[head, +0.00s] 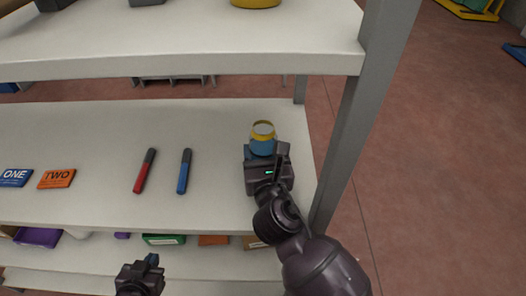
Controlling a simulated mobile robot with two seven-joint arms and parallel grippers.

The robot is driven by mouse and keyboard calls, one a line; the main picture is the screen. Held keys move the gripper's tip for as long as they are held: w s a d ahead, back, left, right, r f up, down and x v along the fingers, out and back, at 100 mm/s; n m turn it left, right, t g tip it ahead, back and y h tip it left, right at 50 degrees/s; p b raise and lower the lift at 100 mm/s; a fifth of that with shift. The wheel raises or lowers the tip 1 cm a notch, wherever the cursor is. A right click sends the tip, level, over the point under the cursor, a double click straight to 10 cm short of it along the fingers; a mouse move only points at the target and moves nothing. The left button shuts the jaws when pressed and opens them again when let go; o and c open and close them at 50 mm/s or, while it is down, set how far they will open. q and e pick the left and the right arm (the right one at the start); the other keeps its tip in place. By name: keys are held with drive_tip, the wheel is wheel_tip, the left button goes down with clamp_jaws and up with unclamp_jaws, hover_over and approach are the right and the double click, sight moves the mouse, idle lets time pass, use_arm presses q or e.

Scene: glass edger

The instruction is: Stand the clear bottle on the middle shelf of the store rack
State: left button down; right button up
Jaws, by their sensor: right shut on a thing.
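The clear bottle (263,130) shows a yellow ring and a blue part in the head view. It is at the right end of the middle shelf (220,125) of the store rack. My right gripper (264,154) is shut on it from the near side and hides its lower part. I cannot tell whether its base touches the shelf. My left gripper (150,264) is low in front of the rack, away from the bottle; its finger opening cannot be made out.
A red marker (145,171), a blue marker (184,171), an orange card (56,179) and a blue card (15,178) lie on the middle shelf. A grey post (355,125) stands right of the bottle. Boxes sit on the lower shelf.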

drive_tip(key=o, duration=0.7)
drive_tip(key=shift+f, duration=0.15)
use_arm(q)
drive_tip(key=shift+s+f, duration=0.15)
drive_tip(key=shift+s, duration=0.15)
use_arm(e)
drive_tip(key=o, duration=0.5)
drive_tip(key=shift+c, duration=0.2)
drive_tip(key=shift+r, duration=0.25)
drive_tip(key=s, duration=0.4)
drive_tip(key=s+d, duration=0.1)
drive_tip(key=s, duration=0.7)
drive_tip(key=shift+d, duration=0.4)
use_arm(q)
drive_tip(key=shift+w, duration=0.2)
drive_tip(key=shift+s+f, duration=0.1)
drive_tip(key=shift+s, duration=0.1)
